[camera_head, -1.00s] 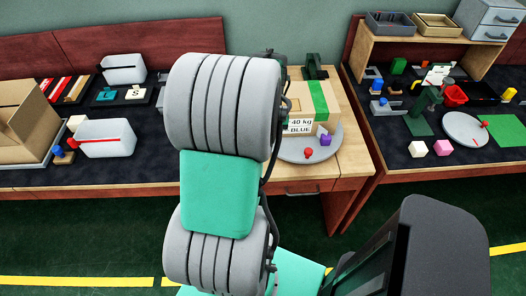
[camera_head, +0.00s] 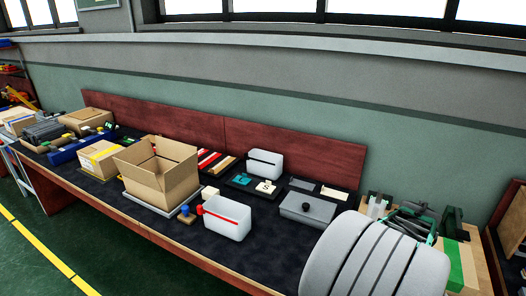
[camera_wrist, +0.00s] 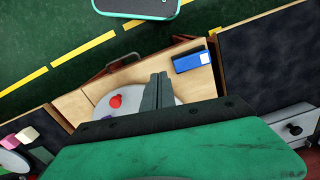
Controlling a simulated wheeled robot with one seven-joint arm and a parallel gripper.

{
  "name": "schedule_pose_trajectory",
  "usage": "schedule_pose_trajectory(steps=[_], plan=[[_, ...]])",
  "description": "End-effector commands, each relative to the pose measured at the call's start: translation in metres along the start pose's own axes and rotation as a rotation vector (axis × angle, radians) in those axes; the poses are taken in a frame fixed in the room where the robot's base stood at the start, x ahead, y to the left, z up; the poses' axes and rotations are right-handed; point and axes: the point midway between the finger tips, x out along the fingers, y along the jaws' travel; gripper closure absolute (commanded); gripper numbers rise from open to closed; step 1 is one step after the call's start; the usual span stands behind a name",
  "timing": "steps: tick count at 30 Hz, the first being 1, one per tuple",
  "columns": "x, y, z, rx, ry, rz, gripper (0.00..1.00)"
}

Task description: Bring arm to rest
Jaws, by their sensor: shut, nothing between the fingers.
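My gripper (camera_wrist: 158,80) shows in the wrist view with its two grey fingers together and nothing between them. In the head view my arm's grey ribbed link fills the lower right. Dark and green parts behind it, near the wooden table, may be the gripper, but I cannot tell its fingers there.
A red knob (camera_wrist: 115,101) is on the plate, and a blue box (camera_wrist: 192,61) lies on the wood. In the head view a long dark bench holds an open cardboard box (camera_head: 158,172), a white bin (camera_head: 226,218) and a grey lidded box (camera_head: 308,209).

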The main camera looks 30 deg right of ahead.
Motion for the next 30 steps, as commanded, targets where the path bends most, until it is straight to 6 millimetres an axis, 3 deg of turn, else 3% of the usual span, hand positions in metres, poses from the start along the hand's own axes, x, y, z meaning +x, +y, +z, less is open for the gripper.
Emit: schedule_pose_trajectory(steps=[2, 5, 14, 17, 21, 24, 27, 30], plan=[[0.006, -0.001, 0.022, 0.036, -0.006, 0.004, 1.0], [0.006, -0.028, 0.045, -0.012, 0.01, 0.012, 1.0], [-0.008, -0.137, 0.105, -0.389, 0.092, 0.011, 1.0], [-0.018, -0.18, 0.136, -0.574, 0.134, -0.006, 1.0], [-0.042, -0.246, 0.192, -0.885, 0.22, -0.066, 1.0], [-0.059, -0.282, 0.233, -1.074, 0.265, -0.118, 1.0], [-0.063, -0.298, 0.265, -1.197, 0.27, -0.144, 1.0], [-0.062, -0.304, 0.28, -1.251, 0.264, -0.15, 1.0]])
